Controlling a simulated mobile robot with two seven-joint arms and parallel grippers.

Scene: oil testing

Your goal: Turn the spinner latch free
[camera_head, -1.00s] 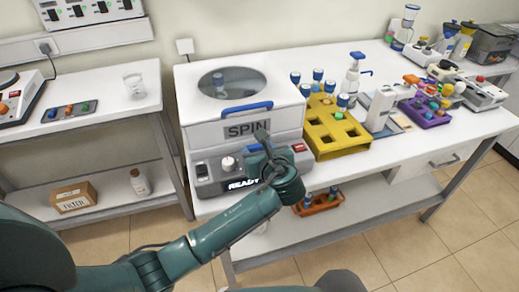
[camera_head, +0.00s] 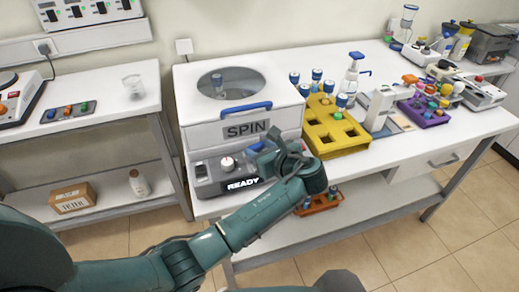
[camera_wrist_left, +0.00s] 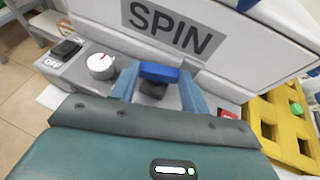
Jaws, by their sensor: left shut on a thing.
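The spinner is a white box (camera_head: 190,105) with a round window in its lid and a SPIN label, on the bench. Its latch is a blue bar on a dark mount on the front panel; it shows in the left wrist view (camera_wrist_left: 160,72) and lies roughly level there. My left gripper (camera_head: 270,153) is at the front panel, below the SPIN label. In the left wrist view its fingers (camera_wrist_left: 159,88) are on both sides of the latch and shut on it. The gripper partly hides the latch in the head view. My right gripper is not in view.
The lid's blue handle (camera_head: 246,107) is above the gripper. A white knob (camera_head: 227,164) and READY display (camera_head: 243,184) are to its left. A yellow rack (camera_head: 335,130) with several blue-capped tubes stands close right. An orange rack (camera_head: 318,203) is on the shelf below.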

